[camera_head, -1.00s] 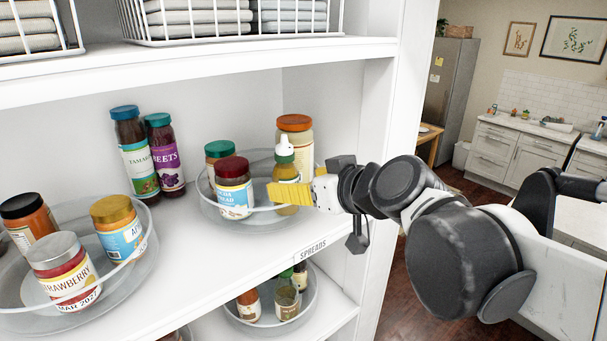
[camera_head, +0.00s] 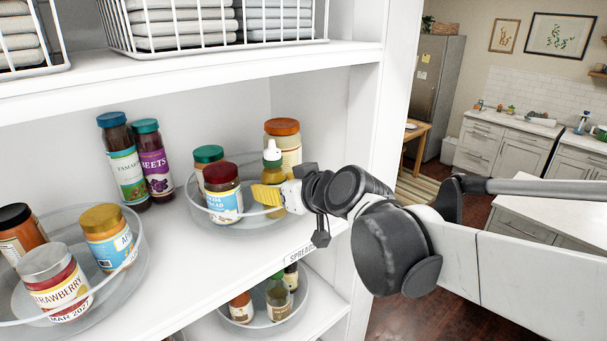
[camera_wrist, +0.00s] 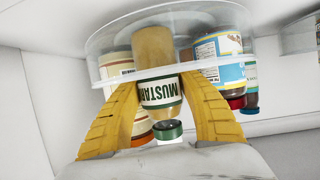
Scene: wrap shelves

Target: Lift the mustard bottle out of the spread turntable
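The mustard bottle (camera_head: 272,182), yellow with a green cap and a white nozzle, stands in the clear spread turntable (camera_head: 197,206) at its right side. My gripper (camera_head: 266,195) comes in from the right with its yellow fingers at the bottle, partly covering it. In the wrist view the picture is inverted. The bottle (camera_wrist: 160,94) lies between the fingertips, its white label facing me and its green cap towards my palm. The fingertips lie close at both sides of the label; whether they press on it I cannot tell.
A red-lidded cocoa spread jar (camera_head: 223,197), a green-lidded jar (camera_head: 208,155) and an orange-lidded jar (camera_head: 283,140) crowd the turntable. A second turntable (camera_head: 138,258) with jars stands left; two tall jars stand behind it. The shelf above and the right side panel bound the space.

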